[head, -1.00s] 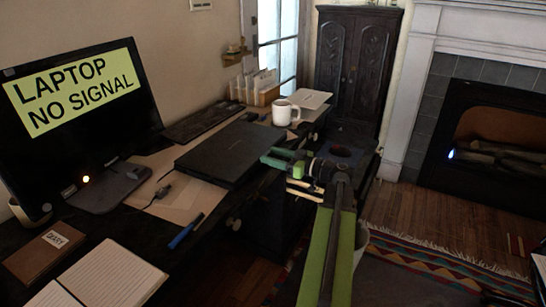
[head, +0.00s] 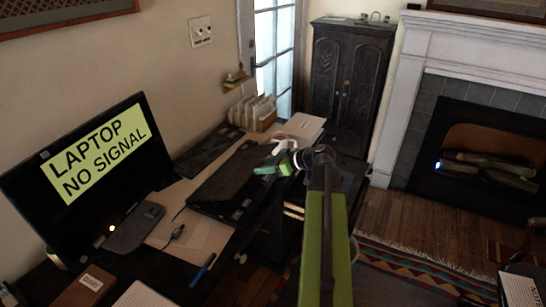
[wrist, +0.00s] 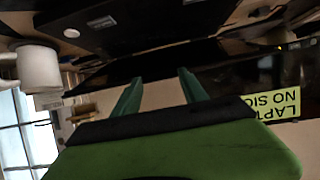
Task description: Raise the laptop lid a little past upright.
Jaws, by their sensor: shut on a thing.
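The black laptop (head: 238,212) lies on the desk. Its lid (head: 232,176) is raised part way from the base, tilted and below upright as far as I can tell. My gripper (head: 270,169) is at the lid's raised right edge, shut on it. In the wrist view, which is upside down, my two green fingers (wrist: 158,92) reach the dark lid (wrist: 165,65), and the base (wrist: 150,22) with small pale stickers shows beyond. The exact grip at the fingertips is hard to see.
A white mug (wrist: 38,70) stands close to my gripper. A monitor (head: 90,180) reading "LAPTOP NO SIGNAL" is at the left. Letters in a holder (head: 254,112) stand behind, and a blue pen (head: 202,270) lies in front.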

